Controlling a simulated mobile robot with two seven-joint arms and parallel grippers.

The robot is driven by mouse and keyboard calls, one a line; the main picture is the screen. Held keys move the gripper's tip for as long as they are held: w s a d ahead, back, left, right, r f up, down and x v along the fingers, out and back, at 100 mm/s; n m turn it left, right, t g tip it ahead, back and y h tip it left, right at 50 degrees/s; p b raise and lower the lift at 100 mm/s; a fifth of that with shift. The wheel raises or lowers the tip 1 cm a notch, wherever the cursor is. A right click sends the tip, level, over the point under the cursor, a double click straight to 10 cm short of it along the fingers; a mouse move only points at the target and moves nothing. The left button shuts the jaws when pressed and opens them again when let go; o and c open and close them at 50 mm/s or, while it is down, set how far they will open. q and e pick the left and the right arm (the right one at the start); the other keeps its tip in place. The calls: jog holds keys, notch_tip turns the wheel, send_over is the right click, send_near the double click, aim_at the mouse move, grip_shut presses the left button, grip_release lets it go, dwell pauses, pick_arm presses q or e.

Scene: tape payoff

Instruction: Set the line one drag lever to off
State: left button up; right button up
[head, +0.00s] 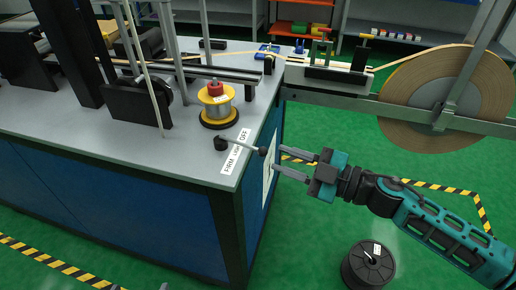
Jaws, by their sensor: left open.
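The drag lever (243,148) is on the table's right edge. Its dark pivot (221,143) is at left and its dark knob (263,151) sticks out past the edge. It crosses the middle of a white label (231,162) that reads FIRM at the near end and OFF at the far end; the middle word is partly covered. My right gripper (277,161) is open, its fingers apart just right of the knob; I cannot tell whether they touch it. Only the fingertips of my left gripper (139,287) show, apart and empty, at the bottom edge.
A yellow spool with a red knob (217,89) stands behind the lever on the table (190,147). A large tape roll (400,92) hangs at the right on a metal frame. A black reel (367,268) stands on the green floor below my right arm.

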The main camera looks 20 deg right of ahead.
aim_at(258, 149)
jog(key=shift+x, duration=3.45)
jog(key=shift+c, duration=0.2)
grip_shut()
